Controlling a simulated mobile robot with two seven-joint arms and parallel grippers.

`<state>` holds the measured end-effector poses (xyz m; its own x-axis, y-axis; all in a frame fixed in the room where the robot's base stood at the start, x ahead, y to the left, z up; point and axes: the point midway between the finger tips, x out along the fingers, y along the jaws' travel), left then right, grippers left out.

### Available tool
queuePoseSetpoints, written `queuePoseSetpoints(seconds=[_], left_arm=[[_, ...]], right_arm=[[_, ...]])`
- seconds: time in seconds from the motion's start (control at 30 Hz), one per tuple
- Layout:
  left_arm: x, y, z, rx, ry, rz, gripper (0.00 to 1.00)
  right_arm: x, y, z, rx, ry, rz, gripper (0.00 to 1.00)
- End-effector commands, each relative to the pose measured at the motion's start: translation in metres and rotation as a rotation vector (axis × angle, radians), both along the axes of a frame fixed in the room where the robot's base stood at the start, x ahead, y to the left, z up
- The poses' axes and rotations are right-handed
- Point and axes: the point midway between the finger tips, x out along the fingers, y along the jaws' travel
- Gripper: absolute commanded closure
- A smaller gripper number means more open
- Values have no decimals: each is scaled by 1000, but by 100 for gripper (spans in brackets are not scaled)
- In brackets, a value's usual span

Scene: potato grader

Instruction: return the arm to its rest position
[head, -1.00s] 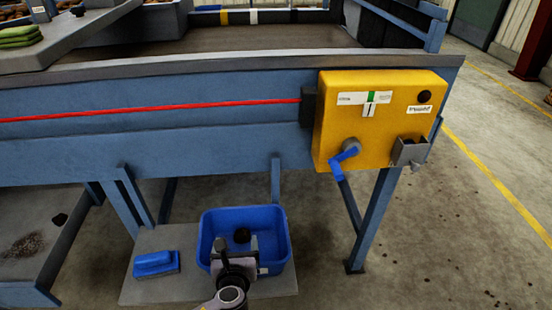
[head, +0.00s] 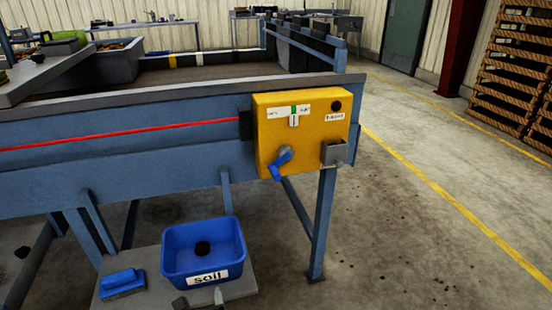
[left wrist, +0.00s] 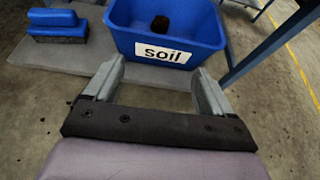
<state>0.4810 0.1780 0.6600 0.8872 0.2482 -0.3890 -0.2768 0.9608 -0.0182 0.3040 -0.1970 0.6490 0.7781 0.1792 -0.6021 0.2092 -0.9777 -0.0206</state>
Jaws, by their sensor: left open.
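My left gripper (head: 199,300) shows only by its fingertips at the bottom edge of the head view, in front of the blue soil bin (head: 205,272). In the left wrist view my left gripper (left wrist: 160,75) is open, with nothing between its two fingers. The bin (left wrist: 195,38), labelled "soil", stands just beyond the fingertips. A dark lump (head: 202,248) lies inside the bin and also shows in the left wrist view (left wrist: 160,23). My right gripper is in neither view.
A blue brush (head: 122,283) lies left of the bin on a grey board (head: 243,287). Above stands the blue grader frame (head: 120,155) with a red cord and a yellow control box (head: 300,130). Concrete floor (head: 400,240) is open on the right.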

Motion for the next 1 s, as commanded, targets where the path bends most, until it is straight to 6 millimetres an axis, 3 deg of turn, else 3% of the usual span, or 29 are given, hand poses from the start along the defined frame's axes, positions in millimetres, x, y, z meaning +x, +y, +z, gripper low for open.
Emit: queuePoseSetpoints(seconds=[0.03, 0.27, 0.47, 0.6, 0.8, 1.0], left_arm=[[-18, -4, -5, -179, 34, 51, 16], [-78, -16, -18, -937, 112, 361, 16], [-127, -15, -2, -1606, 110, 754, 16], [-153, -3, 20, -2024, 54, 1041, 16], [-174, 18, 46, -2414, -45, 1317, 16], [-179, 26, 53, -2533, -84, 1397, 16]], right_arm=[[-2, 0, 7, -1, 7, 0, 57], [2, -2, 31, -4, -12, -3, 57], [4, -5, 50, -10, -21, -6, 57], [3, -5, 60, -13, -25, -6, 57], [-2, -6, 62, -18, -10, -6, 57], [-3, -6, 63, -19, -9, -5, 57]])
